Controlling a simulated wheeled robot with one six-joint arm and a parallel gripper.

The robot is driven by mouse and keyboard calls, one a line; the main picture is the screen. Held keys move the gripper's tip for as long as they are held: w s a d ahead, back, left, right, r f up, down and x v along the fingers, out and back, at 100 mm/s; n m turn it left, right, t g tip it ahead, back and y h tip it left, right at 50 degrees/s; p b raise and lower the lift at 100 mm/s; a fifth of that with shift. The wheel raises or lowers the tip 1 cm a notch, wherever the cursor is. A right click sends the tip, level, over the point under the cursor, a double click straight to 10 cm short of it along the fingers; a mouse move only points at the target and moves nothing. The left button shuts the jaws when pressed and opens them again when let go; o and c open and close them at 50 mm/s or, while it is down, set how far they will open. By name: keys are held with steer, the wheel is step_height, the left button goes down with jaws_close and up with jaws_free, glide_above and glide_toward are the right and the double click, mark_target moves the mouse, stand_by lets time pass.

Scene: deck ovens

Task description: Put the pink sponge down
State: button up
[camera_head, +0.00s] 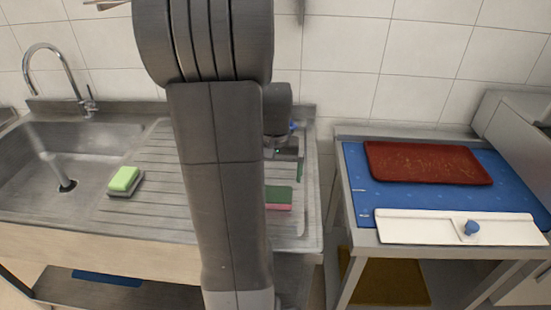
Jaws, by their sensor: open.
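The pink sponge (278,207) lies on the ribbed metal drainboard (170,207), to the right of my arm. Its top layer is dark green and its lower side is pink. My arm hides its left end. My gripper (298,172) is open above and slightly behind the sponge, apart from it in the picture. Part of the gripper is hidden behind my arm.
A green sponge (124,179) sits on a grey holder by the sink basin (70,150) with its tap (55,62). At right, a table (350,185) carries a blue mat, a dark red tray (425,163) and a white board (450,228) with a blue knob.

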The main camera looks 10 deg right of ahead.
mark_target(276, 194)
step_height(276, 194, up, 5)
steer(key=shift+r, duration=0.15)
stand_by(0.3)
step_height(276, 194, down, 13)
steer(key=shift+r, duration=2.15)
steer(key=shift+f, duration=0.1)
